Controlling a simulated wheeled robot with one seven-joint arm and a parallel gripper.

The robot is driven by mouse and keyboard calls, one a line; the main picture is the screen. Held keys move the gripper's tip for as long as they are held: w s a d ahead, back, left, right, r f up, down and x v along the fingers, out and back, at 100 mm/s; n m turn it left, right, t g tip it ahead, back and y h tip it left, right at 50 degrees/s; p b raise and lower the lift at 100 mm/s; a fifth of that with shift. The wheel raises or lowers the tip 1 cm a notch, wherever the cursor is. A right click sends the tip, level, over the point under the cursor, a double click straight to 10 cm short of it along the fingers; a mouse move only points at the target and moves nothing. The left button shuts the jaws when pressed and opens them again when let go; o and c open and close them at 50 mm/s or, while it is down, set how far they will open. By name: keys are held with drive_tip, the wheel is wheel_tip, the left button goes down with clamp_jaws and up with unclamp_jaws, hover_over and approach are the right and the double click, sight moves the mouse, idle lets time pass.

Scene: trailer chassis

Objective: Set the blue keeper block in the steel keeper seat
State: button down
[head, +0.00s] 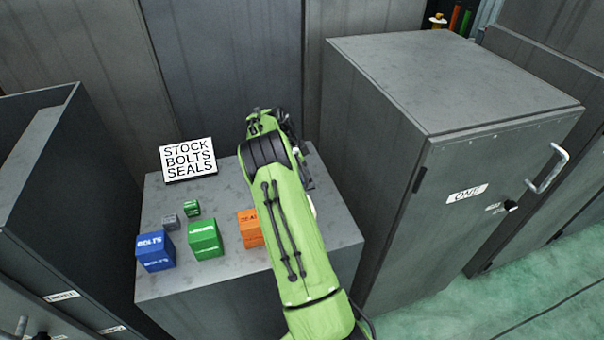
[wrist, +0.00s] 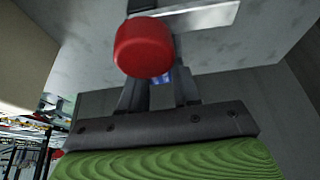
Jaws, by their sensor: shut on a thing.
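My gripper (wrist: 160,78) shows in the wrist view with its two dark fingers close together. A small patch of blue, the blue keeper block (wrist: 158,75), shows between the fingers, mostly hidden behind a round red knob (wrist: 143,47). In the head view my green arm reaches over the grey bench and hides the gripper and the block. I cannot make out the steel keeper seat for certain. A bright metal strip (wrist: 205,17) lies beyond the red knob in the wrist view.
The grey bench top (head: 185,285) carries a blue BOLTS box (head: 155,252), a green box (head: 205,239), an orange box (head: 250,228), small grey (head: 170,222) and green (head: 192,208) blocks and a sign (head: 188,160). A tall grey cabinet (head: 480,190) stands close on the right.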

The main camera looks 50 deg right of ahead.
drive_tip(key=shift+f, duration=0.45)
drive_tip(key=c, duration=0.8)
unclamp_jaws()
drive_tip(key=p+v, duration=0.2)
drive_tip(key=v, duration=1)
drive_tip(key=shift+r+p, duration=0.1)
drive_tip(key=shift+p, duration=0.25)
drive_tip(key=s+a+r+n+t+y, duration=0.1)
drive_tip(key=s+a+r+n, duration=0.25)
drive_tip(key=a+r, duration=0.2)
drive_tip(key=s+a+r+n+t, duration=0.2)
drive_tip(key=a+r+n, duration=0.2)
drive_tip(key=a+r, duration=0.15)
drive_tip(key=s+a+r+n+t+y, duration=0.1)
drive_tip(key=s+a+r+n, duration=0.2)
drive_tip(key=a+r, duration=0.25)
drive_tip(key=s+a+f+n+t+y+p, duration=0.1)
drive_tip(key=s+a+n+t+y, duration=0.1)
drive_tip(key=s+a+n, duration=1.1)
drive_tip(key=shift+s+a+t+p, duration=0.4)
drive_tip(key=shift+s+a+t, duration=0.7)
drive_tip(key=shift+s, duration=1.55)
